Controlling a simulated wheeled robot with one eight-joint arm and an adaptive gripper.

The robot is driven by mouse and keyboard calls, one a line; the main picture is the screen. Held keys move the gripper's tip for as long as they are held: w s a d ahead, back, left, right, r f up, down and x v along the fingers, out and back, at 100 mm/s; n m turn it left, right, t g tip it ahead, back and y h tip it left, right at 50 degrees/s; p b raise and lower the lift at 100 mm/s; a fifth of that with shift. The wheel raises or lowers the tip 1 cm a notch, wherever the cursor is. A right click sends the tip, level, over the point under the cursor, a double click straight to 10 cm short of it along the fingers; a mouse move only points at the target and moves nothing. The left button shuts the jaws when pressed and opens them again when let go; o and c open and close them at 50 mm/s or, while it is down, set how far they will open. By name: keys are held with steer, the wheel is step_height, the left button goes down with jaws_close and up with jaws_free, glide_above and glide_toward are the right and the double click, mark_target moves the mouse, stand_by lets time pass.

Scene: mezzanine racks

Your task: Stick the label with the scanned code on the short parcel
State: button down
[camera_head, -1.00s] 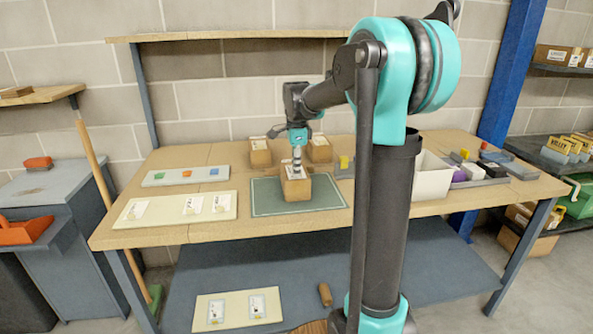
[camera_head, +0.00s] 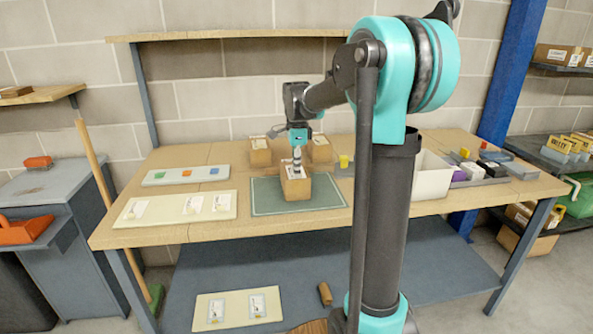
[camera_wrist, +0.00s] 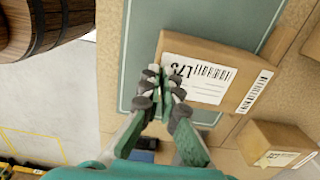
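A brown cardboard parcel (camera_head: 296,189) sits on the green mat (camera_head: 262,203). In the wrist view this parcel (camera_wrist: 190,39) has a white label (camera_wrist: 208,86) with a barcode and large characters on its top face, and another barcode sticker on a side face. My gripper (camera_wrist: 163,80) points down at the label's left end; it also shows over the parcel in the head view (camera_head: 297,171). Its fingertips look close together with a narrow light gap. Whether they grip the label's edge is unclear. Two more parcels, left (camera_head: 260,154) and right (camera_head: 320,150), stand behind the mat.
A cream board (camera_head: 170,214) with several labels lies left of the mat, and a tray (camera_head: 185,177) with coloured blocks lies behind it. A white bin (camera_head: 432,180) stands to the right. Another labelled board (camera_head: 237,311) lies on the lower shelf.

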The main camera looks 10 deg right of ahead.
stand_by(0.4)
steer(key=c, duration=1.6)
jaws_free()
steer(key=shift+c, duration=0.2)
steer(key=shift+o, duration=0.3)
steer(key=shift+o, duration=1.3)
step_height(320, 180, up, 7)
